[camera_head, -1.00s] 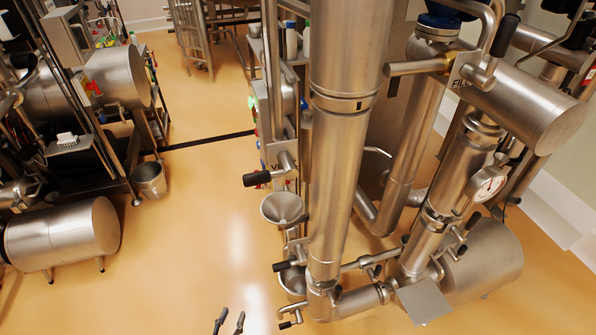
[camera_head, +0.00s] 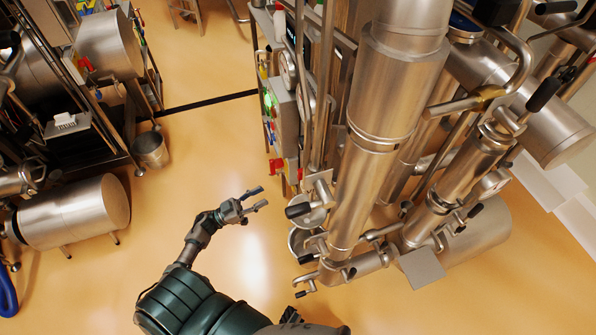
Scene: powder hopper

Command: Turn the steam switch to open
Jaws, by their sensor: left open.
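No part can be read as the steam switch for sure. A grey control box (camera_head: 284,118) stands on the left side of the steel machine, with a small green part (camera_head: 268,101) on its edge and a red part (camera_head: 276,167) below it. A valve handle with a black grip (camera_head: 298,211) sticks out left from the machine lower down. My left gripper (camera_head: 264,197) is open and empty. It is over the floor, left of the black grip and below the red part, apart from both in the picture. My right gripper is not clearly visible.
The tall steel column (camera_head: 385,110) and its pipes fill the right side. A horizontal steel tank (camera_head: 75,212) and a small bucket (camera_head: 151,150) stand on the left. The orange floor (camera_head: 215,135) between is clear.

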